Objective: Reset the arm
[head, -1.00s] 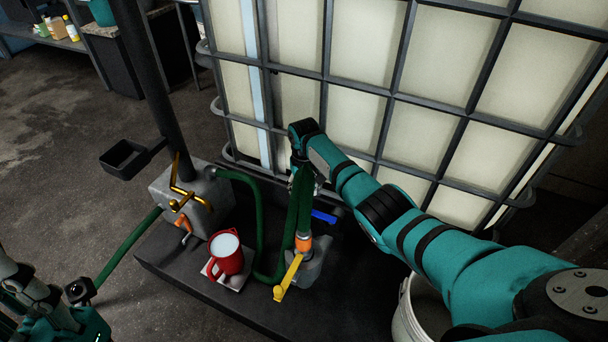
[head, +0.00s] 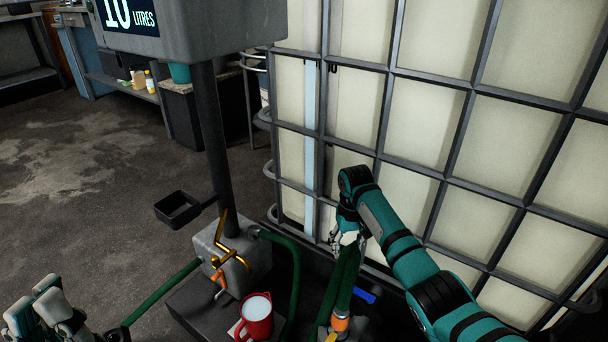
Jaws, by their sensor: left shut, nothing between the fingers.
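My left gripper (head: 36,306), with pale grey fingers, is at the lower left edge of the head view. It is shut and empty, left of the end of a green hose (head: 160,293). My right arm (head: 410,262) is teal and black and reaches in from the right. Its gripper (head: 346,238) is at the top of another green hose (head: 344,280), in front of the caged tank (head: 356,110). The arm and hose partly hide its fingers, so I cannot tell whether it grips anything.
A dark column (head: 213,140) with a "10 LITRES" display (head: 130,14) stands on a grey block (head: 240,262) with a brass crank (head: 226,245). A red jug (head: 257,322) with pale contents is in front. A black tray (head: 178,209) juts left. The floor at left is clear.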

